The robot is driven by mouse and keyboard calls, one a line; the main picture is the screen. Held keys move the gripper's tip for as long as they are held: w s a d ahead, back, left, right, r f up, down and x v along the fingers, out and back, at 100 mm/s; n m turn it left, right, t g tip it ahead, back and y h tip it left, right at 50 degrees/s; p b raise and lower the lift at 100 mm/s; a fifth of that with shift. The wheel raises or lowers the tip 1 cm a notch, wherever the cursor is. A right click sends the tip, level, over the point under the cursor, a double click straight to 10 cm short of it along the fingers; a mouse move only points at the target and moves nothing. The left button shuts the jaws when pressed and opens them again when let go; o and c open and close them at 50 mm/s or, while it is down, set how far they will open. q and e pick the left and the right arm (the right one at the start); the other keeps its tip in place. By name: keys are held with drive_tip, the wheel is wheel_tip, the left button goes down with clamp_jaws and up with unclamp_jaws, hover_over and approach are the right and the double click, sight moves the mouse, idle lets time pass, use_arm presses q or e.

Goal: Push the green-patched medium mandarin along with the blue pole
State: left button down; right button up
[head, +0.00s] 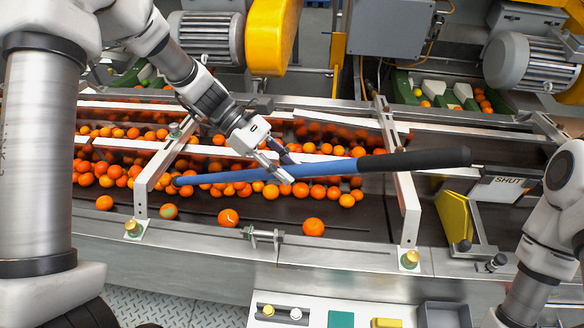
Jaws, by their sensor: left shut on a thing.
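My left gripper (284,168) is shut on the blue pole (235,176) over the conveyor. The pole lies nearly level across the picture, its black grip (415,160) to the right and its thin blue tip at the left. A mandarin with a green patch (169,211) lies on the dark near strip of the belt, below the pole's tip in the picture and apart from it. Links of my right arm show at the right edge; its gripper is out of view.
Many orange mandarins crowd the belt (370,222) behind the pole. A mandarin with a white mark (228,217), a plain one (313,226) and another (104,203) lie on the near strip. Metal crossbars (408,205) span the belt. A yellow guard (455,218) stands at right.

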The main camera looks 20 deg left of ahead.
use_arm(q)
wheel_tip(320, 180, down, 18)
drive_tip(key=s+b, duration=0.2)
drive_tip(key=b, duration=0.9)
drive_tip(key=shift+r+b, duration=0.2)
drive_tip(key=shift+b, duration=0.1)
use_arm(e)
wheel_tip(320, 180, down, 11)
drive_tip(key=s, duration=0.1)
drive_tip(key=shift+s, duration=0.3)
use_arm(q)
drive_tip(key=shift+s+a+r+p, duration=0.15)
drive_tip(key=shift+a+p, duration=0.1)
drive_tip(key=shift+p, duration=0.05)
drive_tip(key=shift+s+a+p, duration=0.3)
drive_tip(key=shift+a+p, duration=0.25)
drive_tip(key=shift+a, duration=0.45)
drive_tip(key=shift+s+a+p, duration=0.3)
drive_tip(key=shift+a+p, duration=0.25)
drive_tip(key=shift+a, duration=0.4)
drive_tip(key=shift+s+a, duration=0.15)
drive_tip(key=shift+a, duration=0.25)
use_arm(e)
drive_tip(key=shift+r, duration=1.45)
